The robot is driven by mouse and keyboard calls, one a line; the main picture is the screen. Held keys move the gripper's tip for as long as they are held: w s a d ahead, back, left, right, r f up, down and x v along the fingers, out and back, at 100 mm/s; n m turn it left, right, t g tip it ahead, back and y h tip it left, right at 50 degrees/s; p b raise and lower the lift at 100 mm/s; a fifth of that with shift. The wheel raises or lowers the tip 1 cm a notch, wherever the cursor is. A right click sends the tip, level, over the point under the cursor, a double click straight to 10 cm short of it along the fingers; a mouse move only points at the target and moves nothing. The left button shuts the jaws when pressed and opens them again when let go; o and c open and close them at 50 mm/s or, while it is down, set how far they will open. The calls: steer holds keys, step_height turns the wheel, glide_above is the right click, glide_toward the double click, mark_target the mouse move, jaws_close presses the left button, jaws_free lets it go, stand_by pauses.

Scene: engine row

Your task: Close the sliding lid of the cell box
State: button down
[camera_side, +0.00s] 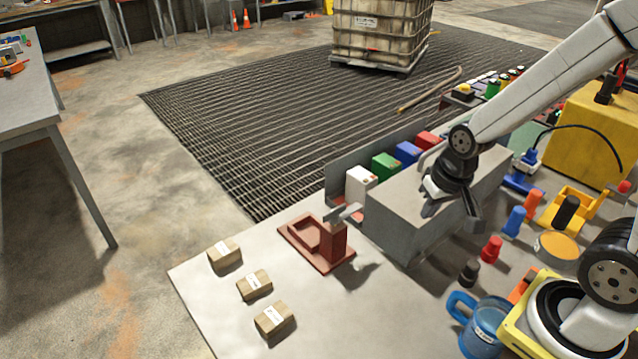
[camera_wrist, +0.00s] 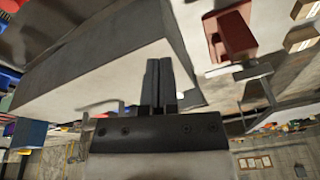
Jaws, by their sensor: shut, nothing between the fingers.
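The cell box appears to be the long grey box (camera_side: 395,230), with a row of coloured blocks along its far side. Its flat grey top (camera_side: 405,190) looks like the lid, and the blocks behind it are uncovered; I cannot make out the lid's edge clearly. My gripper (camera_side: 472,210) is low at the box's near long side, shut and empty. In the wrist view my gripper (camera_wrist: 158,68) has its fingers together, and the grey box (camera_wrist: 95,65) fills the left, close by. I cannot tell whether the fingers touch it.
A dark red fixture (camera_side: 305,236) with a grey bar on its post stands left of the box. Several small cartons (camera_side: 255,285) lie at the table's left. Coloured pegs (camera_side: 491,249), a blue mug (camera_side: 487,325) and an orange holder (camera_side: 570,208) crowd the right.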

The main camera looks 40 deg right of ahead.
steer(key=s+d+m, duration=0.3)
steer(key=d+m, duration=0.9)
steer(key=m, duration=0.4)
steer(key=s+d+m, duration=0.4)
steer(key=d+m, duration=0.8)
steer(key=m, duration=0.4)
steer(key=shift+s+r, duration=0.25)
steer(key=shift+r, duration=0.15)
steer(key=shift+f, duration=0.15)
steer(key=w+f, duration=0.6)
steer(key=f, duration=0.3)
steer(key=shift+w+f, duration=0.2)
steer(key=shift+w, duration=0.05)
